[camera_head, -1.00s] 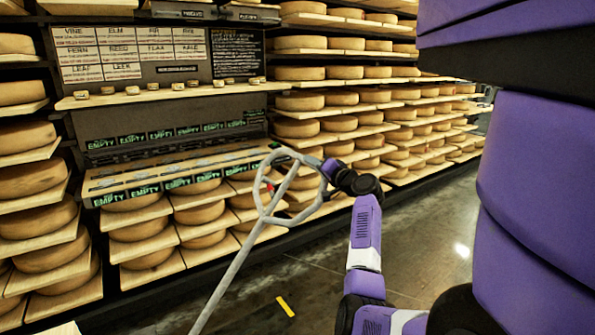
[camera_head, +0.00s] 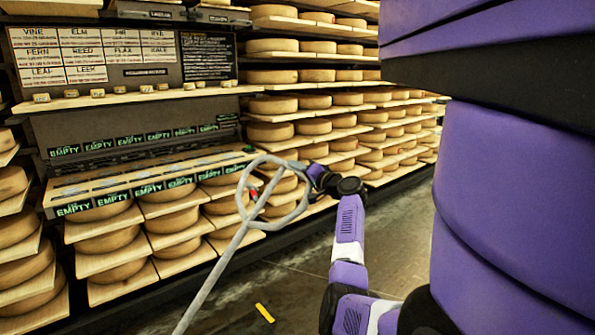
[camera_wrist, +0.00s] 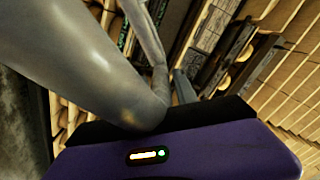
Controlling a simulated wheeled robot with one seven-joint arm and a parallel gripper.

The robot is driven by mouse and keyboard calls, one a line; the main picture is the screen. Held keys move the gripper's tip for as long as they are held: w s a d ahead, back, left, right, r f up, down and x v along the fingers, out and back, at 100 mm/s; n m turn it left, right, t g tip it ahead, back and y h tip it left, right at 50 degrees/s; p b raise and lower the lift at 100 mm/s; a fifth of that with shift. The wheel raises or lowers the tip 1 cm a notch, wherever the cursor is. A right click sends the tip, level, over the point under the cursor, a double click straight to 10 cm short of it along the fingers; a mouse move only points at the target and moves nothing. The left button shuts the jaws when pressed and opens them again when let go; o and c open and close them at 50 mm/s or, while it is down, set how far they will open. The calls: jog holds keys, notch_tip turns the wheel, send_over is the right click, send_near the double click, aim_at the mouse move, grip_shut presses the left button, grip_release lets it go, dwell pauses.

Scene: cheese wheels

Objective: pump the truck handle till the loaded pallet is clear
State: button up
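The truck handle, a grey loop (camera_head: 243,186) with a small red lever (camera_head: 253,192) inside it, stands on a long slanted shaft (camera_head: 208,285) in the head view. My gripper (camera_head: 316,176) is at the right side of the loop, touching it. In the wrist view the grey handle tube (camera_wrist: 95,60) runs large and close into the black edge of my gripper (camera_wrist: 165,121), which appears shut on it. The fingertips are mostly hidden by the tube. The truck's forks, the pallet and its load are out of view.
Racks of cheese wheels on wooden boards (camera_head: 297,131) line the back. A label board (camera_head: 95,55) and a shelf with green EMPTY tags (camera_head: 135,192) are at left. A yellow strip (camera_head: 264,313) lies on the dark floor (camera_head: 395,235), which is clear at right.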

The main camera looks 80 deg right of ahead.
jog(key=shift+o, duration=0.5)
jog(key=v, duration=0.7)
jog(key=shift+s+a+p, duration=0.3)
